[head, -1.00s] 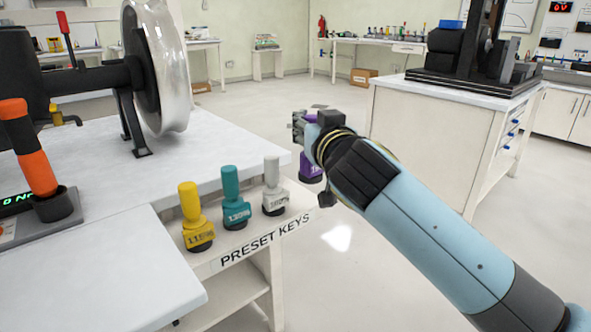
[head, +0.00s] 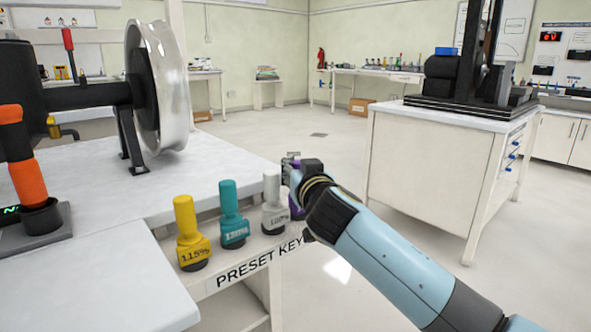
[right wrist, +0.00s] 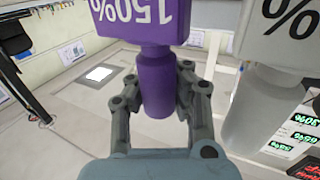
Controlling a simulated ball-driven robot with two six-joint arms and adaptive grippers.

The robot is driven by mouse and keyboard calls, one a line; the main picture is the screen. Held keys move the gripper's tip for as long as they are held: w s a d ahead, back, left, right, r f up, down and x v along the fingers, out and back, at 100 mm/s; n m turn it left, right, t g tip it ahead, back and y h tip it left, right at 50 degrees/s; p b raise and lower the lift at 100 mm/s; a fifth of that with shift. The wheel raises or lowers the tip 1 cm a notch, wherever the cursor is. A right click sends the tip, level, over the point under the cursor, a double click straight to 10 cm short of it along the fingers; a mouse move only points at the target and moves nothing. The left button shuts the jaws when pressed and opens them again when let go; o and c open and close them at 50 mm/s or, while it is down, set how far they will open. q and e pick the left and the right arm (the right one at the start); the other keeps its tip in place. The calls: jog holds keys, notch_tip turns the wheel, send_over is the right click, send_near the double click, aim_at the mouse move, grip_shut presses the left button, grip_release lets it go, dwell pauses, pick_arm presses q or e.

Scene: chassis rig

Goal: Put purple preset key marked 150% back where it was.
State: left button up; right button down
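The purple preset key marked 150% (right wrist: 158,60) is in my right gripper (right wrist: 157,92), whose fingers are around its handle. In the head view only a sliver of the purple key (head: 296,205) shows, beside the grey key at the right end of the rack. My right gripper (head: 291,168) hides most of it there. The key rack labelled PRESET KEYS (head: 250,268) holds a yellow key marked 115% (head: 190,235), a teal key marked 130% (head: 232,215) and a grey key (head: 273,205). I cannot tell whether the purple key touches the rack. My left gripper is not in view.
The grey key (right wrist: 262,105) is close beside the purple one in the right wrist view. An orange-handled piece (head: 28,175) stands in a dark base at the left. A wheel (head: 160,85) is mounted over the bench (head: 215,175). Open floor lies right of the rack.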

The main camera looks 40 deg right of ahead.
jog(key=c, duration=1.4)
grip_release()
jog(key=shift+o, duration=0.4)
